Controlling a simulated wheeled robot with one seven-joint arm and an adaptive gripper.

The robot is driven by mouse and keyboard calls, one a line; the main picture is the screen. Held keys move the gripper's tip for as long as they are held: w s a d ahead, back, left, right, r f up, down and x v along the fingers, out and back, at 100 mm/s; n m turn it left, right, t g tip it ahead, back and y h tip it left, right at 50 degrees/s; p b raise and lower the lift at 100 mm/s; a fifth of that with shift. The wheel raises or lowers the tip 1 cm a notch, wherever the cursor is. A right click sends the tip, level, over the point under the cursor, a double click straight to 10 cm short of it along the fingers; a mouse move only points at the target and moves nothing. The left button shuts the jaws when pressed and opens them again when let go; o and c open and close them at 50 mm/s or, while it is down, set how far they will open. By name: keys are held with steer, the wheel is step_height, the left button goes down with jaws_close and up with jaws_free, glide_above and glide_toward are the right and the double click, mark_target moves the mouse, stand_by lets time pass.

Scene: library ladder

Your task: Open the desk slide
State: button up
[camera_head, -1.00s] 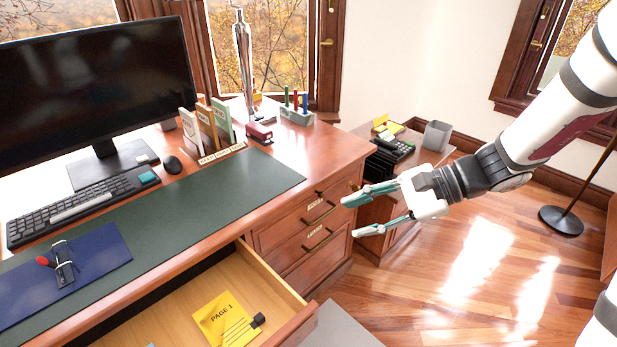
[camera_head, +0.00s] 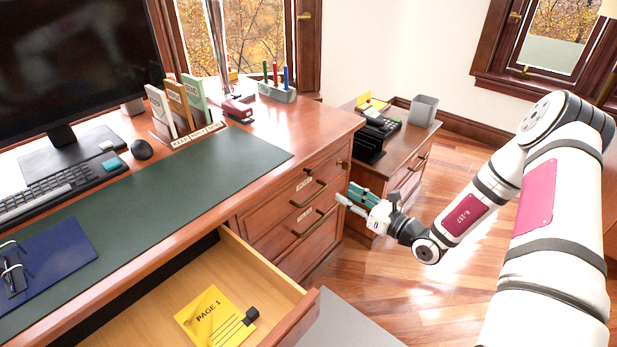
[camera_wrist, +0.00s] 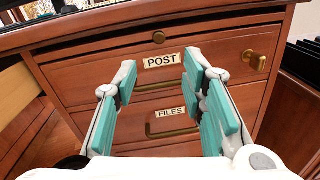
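The desk slide looks like the thin wooden strip (camera_wrist: 108,46) under the desktop and above the POST drawer, flush with the desk front. A small round brass knob (camera_wrist: 159,37) sits at its middle; it also shows in the head view (camera_head: 307,171). My gripper (camera_head: 346,192) is in front of the right drawer stack. In the wrist view my gripper (camera_wrist: 160,72) is open and empty, its teal-padded fingers to either side of the POST label and below the knob. I see no contact with the knob.
The POST drawer (camera_wrist: 80,80) and FILES drawer are shut. A brass fitting (camera_wrist: 255,60) is right of the POST label. An open desk drawer (camera_head: 160,310) with a yellow page (camera_head: 213,318) juts out at left. A side cabinet (camera_head: 405,160) stands behind my gripper.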

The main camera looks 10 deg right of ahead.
mark_target(313, 174)
steer(key=b+x, duration=0.2)
steer(key=x, duration=1.1)
steer(key=shift+w+a, duration=0.1)
steer(key=shift+w, duration=0.05)
jaws_close()
